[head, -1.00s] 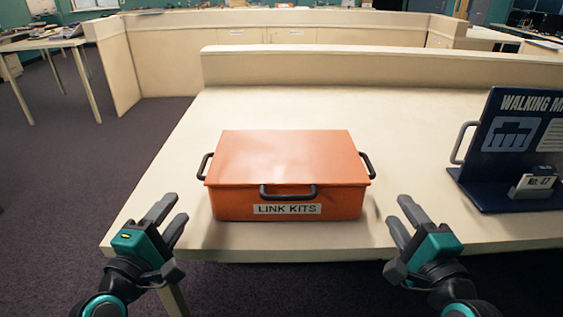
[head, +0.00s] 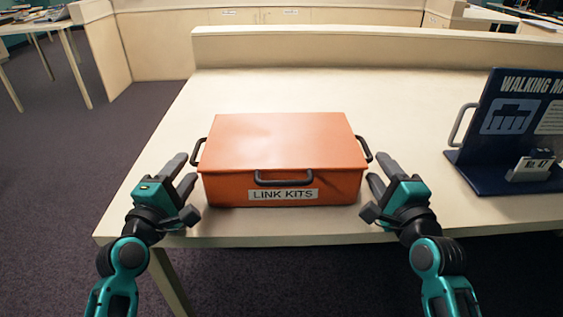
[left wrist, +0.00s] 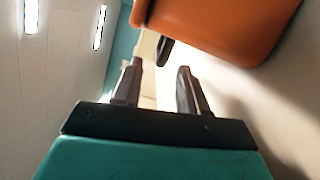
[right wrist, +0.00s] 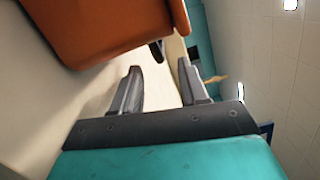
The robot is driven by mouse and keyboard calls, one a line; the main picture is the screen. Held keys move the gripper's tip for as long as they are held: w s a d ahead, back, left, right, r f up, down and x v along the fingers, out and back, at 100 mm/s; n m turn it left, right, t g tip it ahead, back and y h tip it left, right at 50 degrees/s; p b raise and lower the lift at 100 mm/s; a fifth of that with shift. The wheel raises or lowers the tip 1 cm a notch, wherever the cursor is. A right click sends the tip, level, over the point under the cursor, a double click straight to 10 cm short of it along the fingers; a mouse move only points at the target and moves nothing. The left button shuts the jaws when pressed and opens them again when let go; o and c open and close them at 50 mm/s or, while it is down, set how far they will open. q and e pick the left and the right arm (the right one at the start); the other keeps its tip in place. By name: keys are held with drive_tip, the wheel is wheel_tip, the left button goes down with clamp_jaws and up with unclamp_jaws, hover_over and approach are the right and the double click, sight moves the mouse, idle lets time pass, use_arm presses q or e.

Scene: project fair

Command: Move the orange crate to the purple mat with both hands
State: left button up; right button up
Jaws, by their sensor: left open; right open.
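The orange crate (head: 280,140) sits on the cream table, shut with a flat lid and labelled LINK KITS. It has a dark handle on its left side (head: 197,152), one on its right side (head: 364,148) and one in front. My left gripper (head: 184,172) is open and empty just left of the crate, near the left handle. My right gripper (head: 381,175) is open and empty just right of it, near the right handle. Both wrist views show the crate (left wrist: 225,25) (right wrist: 105,25) and a dark handle piece beyond the fingertips. No purple mat is in view.
The cream table (head: 420,100) has a raised ledge (head: 380,50) at the back. A dark blue display stand (head: 510,130) with a grey handle and a small card holder stands at the right. The tabletop behind the crate is clear.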

sight(196, 151)
use_arm(q)
drive_tip(key=x, duration=0.6)
drive_tip(key=shift+w, duration=0.35)
use_arm(e)
drive_tip(key=w, duration=0.4)
drive_tip(key=w+a, duration=0.1)
drive_tip(key=w, duration=0.1)
drive_tip(key=shift+w, duration=0.3)
use_arm(q)
clamp_jaws()
use_arm(e)
drive_tip(key=shift+r, duration=0.1)
clamp_jaws()
use_arm(q)
drive_tip(key=shift+r, duration=0.1)
drive_tip(key=shift+r, duration=0.2)
use_arm(e)
drive_tip(key=shift+r, duration=0.25)
